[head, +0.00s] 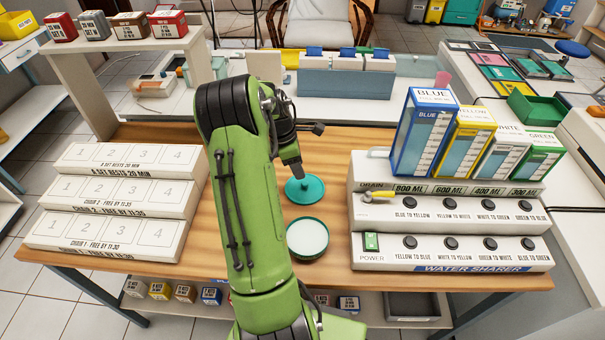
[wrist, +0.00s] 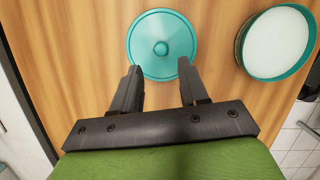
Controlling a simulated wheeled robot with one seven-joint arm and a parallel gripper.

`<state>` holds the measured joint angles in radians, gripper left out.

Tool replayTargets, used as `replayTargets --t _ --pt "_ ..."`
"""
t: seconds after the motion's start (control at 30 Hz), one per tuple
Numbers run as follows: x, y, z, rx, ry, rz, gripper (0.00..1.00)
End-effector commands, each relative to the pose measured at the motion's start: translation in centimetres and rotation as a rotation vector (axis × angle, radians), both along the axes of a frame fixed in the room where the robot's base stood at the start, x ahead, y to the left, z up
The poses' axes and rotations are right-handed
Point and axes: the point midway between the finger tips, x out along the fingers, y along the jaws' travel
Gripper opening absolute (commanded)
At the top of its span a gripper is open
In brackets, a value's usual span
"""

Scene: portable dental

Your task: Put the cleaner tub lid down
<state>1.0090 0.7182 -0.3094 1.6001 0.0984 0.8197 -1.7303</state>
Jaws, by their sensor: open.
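The teal round cleaner tub lid (head: 305,188) lies flat on the wooden table, its small knob upward; it also shows in the wrist view (wrist: 162,42). The cleaner tub (head: 307,238), teal-rimmed with whitish contents, stands uncovered beside the lid, nearer to me; in the wrist view the tub (wrist: 278,42) is at the upper right, apart from the lid. My gripper (wrist: 158,75) is open and empty, its two fingers pointing at the near edge of the lid. In the head view my arm hides part of the gripper (head: 293,172).
The water sharer (head: 450,228) with its coloured containers stands to the right. Stacked white numbered racks (head: 118,203) stand to the left. A white counter with a blue-grey box (head: 345,84) lies behind. Bare wood (head: 335,180) surrounds the lid and tub.

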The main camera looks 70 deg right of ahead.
Motion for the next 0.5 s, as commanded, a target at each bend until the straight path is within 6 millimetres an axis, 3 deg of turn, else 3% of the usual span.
replayTargets --t 0.03,0.2,0.5 --pt "0.4 0.1 1.6 -0.002 -0.001 0.002 0.44" --pt "1.1 0.5 4.5 -0.001 0.000 0.000 0.44" --pt "1.3 0.6 5.1 0.002 0.001 -0.001 0.44"
